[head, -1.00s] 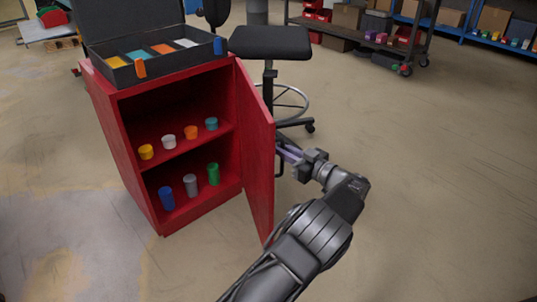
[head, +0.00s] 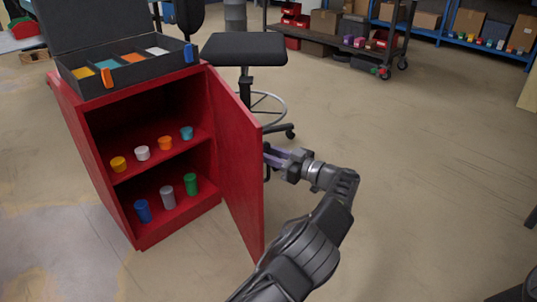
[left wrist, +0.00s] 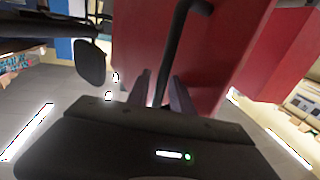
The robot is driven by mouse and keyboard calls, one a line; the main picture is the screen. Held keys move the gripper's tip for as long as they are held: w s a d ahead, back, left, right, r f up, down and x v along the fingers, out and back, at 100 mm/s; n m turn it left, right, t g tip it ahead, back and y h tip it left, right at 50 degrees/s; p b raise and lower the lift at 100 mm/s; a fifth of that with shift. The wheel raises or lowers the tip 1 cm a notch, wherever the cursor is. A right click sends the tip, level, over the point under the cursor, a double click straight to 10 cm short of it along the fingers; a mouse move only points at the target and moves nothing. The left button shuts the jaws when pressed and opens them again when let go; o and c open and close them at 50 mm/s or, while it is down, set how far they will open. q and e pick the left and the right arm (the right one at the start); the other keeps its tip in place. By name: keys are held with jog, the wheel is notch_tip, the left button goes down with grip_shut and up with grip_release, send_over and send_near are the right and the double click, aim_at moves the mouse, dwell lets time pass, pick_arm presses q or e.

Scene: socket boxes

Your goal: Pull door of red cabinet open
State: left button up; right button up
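The red cabinet (head: 70,100) stands at the left in the head view. Its red door (head: 238,165) is swung well out on the right side, leaving the shelves exposed. The door also shows in the left wrist view (left wrist: 235,60). A dark bar handle (left wrist: 175,45) is on its outer face. My left gripper (head: 277,156) is at that outer face, with its fingers on either side of the handle in the left wrist view (left wrist: 160,82); they look closed on it. The handle is mostly hidden in the head view. My right gripper is not in view.
Several colored cups stand on the shelves (head: 168,163). A black open case (head: 125,75) with colored compartments sits on top. A black stool (head: 243,48) stands behind the door. The floor to the right (head: 420,150) is clear.

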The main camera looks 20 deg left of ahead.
pick_arm(q)
jog(key=shift+o, duration=0.4)
jog(key=shift+d, duration=0.2)
jog(key=v, duration=0.7)
jog(key=shift+d, duration=0.35)
jog(key=shift+c, duration=0.4)
